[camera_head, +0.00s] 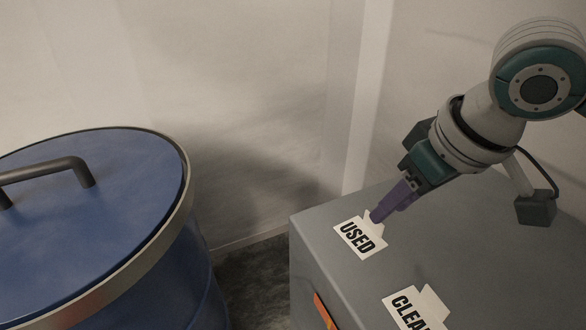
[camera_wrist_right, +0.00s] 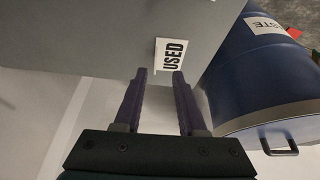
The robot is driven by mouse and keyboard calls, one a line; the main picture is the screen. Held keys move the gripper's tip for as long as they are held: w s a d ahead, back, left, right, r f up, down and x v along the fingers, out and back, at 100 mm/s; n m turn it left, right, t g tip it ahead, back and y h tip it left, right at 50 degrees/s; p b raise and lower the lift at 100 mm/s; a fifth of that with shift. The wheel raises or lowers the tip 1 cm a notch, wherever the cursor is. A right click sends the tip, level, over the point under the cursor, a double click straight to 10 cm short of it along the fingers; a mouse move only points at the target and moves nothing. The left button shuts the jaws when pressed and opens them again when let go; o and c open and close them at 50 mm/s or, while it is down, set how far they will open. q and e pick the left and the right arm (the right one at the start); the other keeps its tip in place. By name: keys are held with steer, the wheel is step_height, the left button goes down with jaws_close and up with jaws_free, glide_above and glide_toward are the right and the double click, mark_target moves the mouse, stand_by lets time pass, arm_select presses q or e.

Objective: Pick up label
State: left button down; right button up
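A white label reading USED (camera_head: 358,238) lies on the top of the grey cabinet (camera_head: 460,240), near its left edge. It has a raised white tab on its far side. It also shows in the right wrist view (camera_wrist_right: 170,54), just beyond my fingertips. A second white label, reading CLEAN with its end cut off (camera_head: 418,310), lies nearer on the same top. My right gripper (camera_head: 376,217) points down at the tab of the USED label; its purple fingers are apart in the wrist view (camera_wrist_right: 162,73), with nothing held. Whether they touch the tab is unclear. My left gripper is not in view.
A large blue drum (camera_head: 90,220) with a lid and a dark handle (camera_head: 45,170) stands left of the cabinet. A narrow gap of dark floor (camera_head: 255,280) lies between them. A pale wall (camera_head: 250,90) is behind. An orange mark (camera_head: 325,311) is on the cabinet's side.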

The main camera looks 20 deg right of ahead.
mark_target(362, 230)
steer(key=b+x, duration=0.2)
steer(key=x, duration=0.1)
steer(key=b+x, duration=0.1)
steer(key=x, duration=0.1)
steer(key=shift+w+d+r, duration=0.1)
steer(key=shift+w+d, duration=0.1)
steer(key=shift+d, duration=0.15)
steer(key=shift+w+f+b, duration=0.2)
steer(key=shift+f+b, duration=0.15)
steer(key=shift+r, duration=0.1)
jaws_close()
